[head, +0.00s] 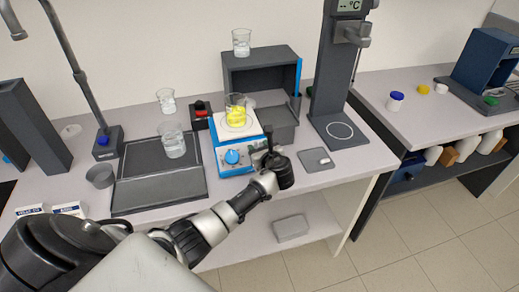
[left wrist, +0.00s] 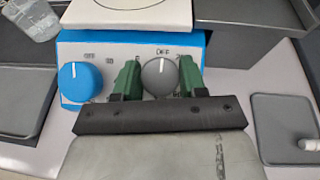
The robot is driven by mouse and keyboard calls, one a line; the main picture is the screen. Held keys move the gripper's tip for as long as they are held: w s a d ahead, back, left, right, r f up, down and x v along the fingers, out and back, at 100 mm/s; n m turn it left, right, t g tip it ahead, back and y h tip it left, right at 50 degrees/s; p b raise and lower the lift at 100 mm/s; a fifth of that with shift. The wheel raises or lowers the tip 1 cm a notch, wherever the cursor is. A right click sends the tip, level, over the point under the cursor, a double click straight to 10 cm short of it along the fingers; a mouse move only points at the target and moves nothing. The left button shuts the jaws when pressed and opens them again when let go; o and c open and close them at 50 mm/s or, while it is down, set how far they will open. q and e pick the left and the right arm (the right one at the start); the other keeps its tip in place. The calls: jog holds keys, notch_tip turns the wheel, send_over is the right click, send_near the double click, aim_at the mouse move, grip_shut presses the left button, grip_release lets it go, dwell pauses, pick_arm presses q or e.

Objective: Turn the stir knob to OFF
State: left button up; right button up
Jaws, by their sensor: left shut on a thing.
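The blue and white stirrer hotplate (head: 219,150) stands on the bench with a beaker of yellow liquid (head: 237,114) on its plate. Its front has a blue knob (left wrist: 82,82) on the left and a grey knob (left wrist: 160,77) on the right, with small lettering above each. I cannot read which one is the stir knob. My left gripper (left wrist: 159,80) has its green fingers on both sides of the grey knob and is shut on it. A pale mark at the knob's top points roughly up. In the head view my left gripper (head: 268,150) hides this knob. My right gripper is not in view.
A dark tray (head: 160,188) with a beaker (head: 173,140) lies left of the hotplate. A grey flat pad (head: 316,159) lies to the right, before a tall dark stand (head: 333,80). A dark box (head: 259,72) stands behind.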

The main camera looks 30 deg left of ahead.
pick_arm(q)
jog(key=shift+n+g, duration=0.3)
jog(key=shift+n, duration=0.3)
jog(key=o, duration=0.9)
jog(key=v, duration=0.5)
jog(key=b+v, duration=0.1)
jog(key=v, duration=0.4)
jog(key=shift+s+d, duration=0.2)
jog(key=shift+d, duration=0.25)
